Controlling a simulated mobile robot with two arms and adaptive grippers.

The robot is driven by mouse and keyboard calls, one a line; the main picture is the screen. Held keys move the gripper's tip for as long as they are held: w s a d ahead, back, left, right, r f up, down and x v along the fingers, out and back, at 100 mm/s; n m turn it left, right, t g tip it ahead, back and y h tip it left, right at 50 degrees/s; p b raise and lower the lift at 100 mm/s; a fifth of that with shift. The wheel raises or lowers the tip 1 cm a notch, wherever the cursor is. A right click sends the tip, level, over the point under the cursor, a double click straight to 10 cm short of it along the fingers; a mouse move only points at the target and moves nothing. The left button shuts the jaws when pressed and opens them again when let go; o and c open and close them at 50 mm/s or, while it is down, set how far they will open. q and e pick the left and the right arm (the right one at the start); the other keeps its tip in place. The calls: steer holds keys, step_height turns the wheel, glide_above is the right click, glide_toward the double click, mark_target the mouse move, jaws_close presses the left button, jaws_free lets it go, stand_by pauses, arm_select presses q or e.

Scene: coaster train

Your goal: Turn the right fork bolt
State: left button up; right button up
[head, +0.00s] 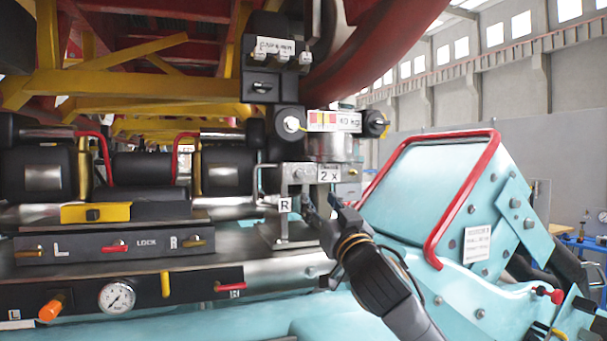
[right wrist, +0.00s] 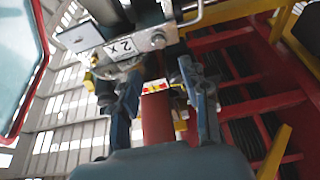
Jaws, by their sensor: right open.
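A grey metal fork bracket (head: 297,180) stands right of the middle in the head view, with an "R" tag (head: 284,204) and a "2 X" plate (head: 329,174). The plate also shows, upside down, in the right wrist view (right wrist: 122,47), with a round bolt head (right wrist: 158,40) beside it. I cannot tell for sure which part is the right fork bolt. My right gripper (head: 322,200) is just below the "2 X" plate. In the right wrist view its fingers (right wrist: 150,85) are apart with nothing held, and the bolt head lies beyond their tips. My left gripper is not in view.
A "40 kg" gauge block (head: 335,121) sits above the bracket. A turquoise housing with a red rail (head: 466,200) stands close on the right. A panel with L and R levers (head: 115,245) and a pressure gauge (head: 117,297) lies left.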

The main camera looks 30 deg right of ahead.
mark_target(301, 174)
steer(key=p+x, duration=0.2)
steer(key=x, duration=0.3)
steer(key=p+x, duration=0.3)
steer(key=x, duration=0.2)
steer(key=shift+d+r+p, duration=0.1)
steer(key=shift+r+p, duration=0.2)
steer(key=shift+p, duration=0.05)
steer(key=shift+w+d+r+p, duration=0.1)
steer(key=shift+w+d+p, duration=0.15)
steer(key=shift+w, duration=0.55)
steer(key=shift+a, duration=0.1)
jaws_close()
